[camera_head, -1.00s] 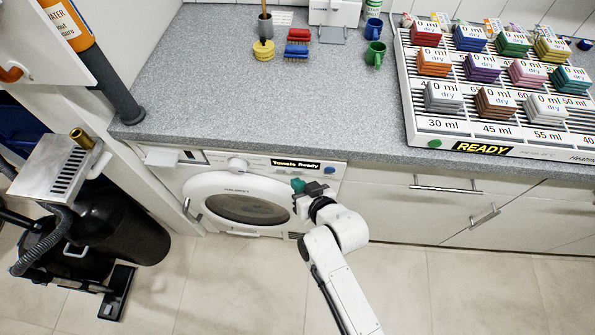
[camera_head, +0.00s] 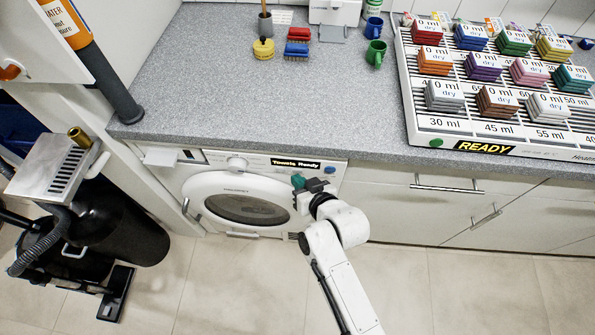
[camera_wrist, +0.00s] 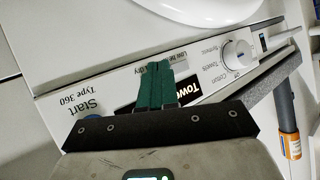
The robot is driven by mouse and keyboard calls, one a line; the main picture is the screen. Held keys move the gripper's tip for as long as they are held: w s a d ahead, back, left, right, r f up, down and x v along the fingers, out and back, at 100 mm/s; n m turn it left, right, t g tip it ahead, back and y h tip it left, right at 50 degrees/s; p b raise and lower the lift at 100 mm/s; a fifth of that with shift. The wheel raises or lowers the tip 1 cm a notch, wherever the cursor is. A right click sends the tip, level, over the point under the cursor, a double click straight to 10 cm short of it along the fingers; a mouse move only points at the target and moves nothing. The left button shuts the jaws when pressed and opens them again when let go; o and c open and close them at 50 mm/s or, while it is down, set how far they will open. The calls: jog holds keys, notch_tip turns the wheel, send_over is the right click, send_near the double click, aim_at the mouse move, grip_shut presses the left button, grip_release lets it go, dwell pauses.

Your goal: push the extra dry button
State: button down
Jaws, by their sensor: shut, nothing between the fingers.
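The white dryer (camera_head: 192,188) stands under the counter at the left of the head view. Its panel has a black display (camera_head: 282,162) reading "Towels Ready" and a blue button (camera_head: 330,170), beside which the wrist view shows the label "Start". My gripper (camera_head: 297,180) has green fingers and is in front of the panel, just below the display. In the wrist view my gripper (camera_wrist: 157,68) is shut and empty, its tips over the panel beside a label ending in "dry" (camera_wrist: 148,68). The fingers partly hide that label and its button. I cannot tell whether the tips touch the panel.
A white dial (camera_wrist: 236,54) is on the panel, to the right of my fingers in the wrist view. The counter edge (camera_head: 370,164) overhangs the dryer. A black vacuum-like machine (camera_head: 125,230) stands on the floor at left. The floor at centre is clear.

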jog(key=shift+w, duration=0.15)
dwell(0.5)
jog(key=shift+s+p, duration=0.4)
jog(key=shift+s, duration=0.25)
jog(key=shift+s, duration=0.1)
jog(key=shift+s+a+p, duration=0.1)
jog(key=shift+s+p, duration=2.25)
jog(key=shift+s, duration=0.55)
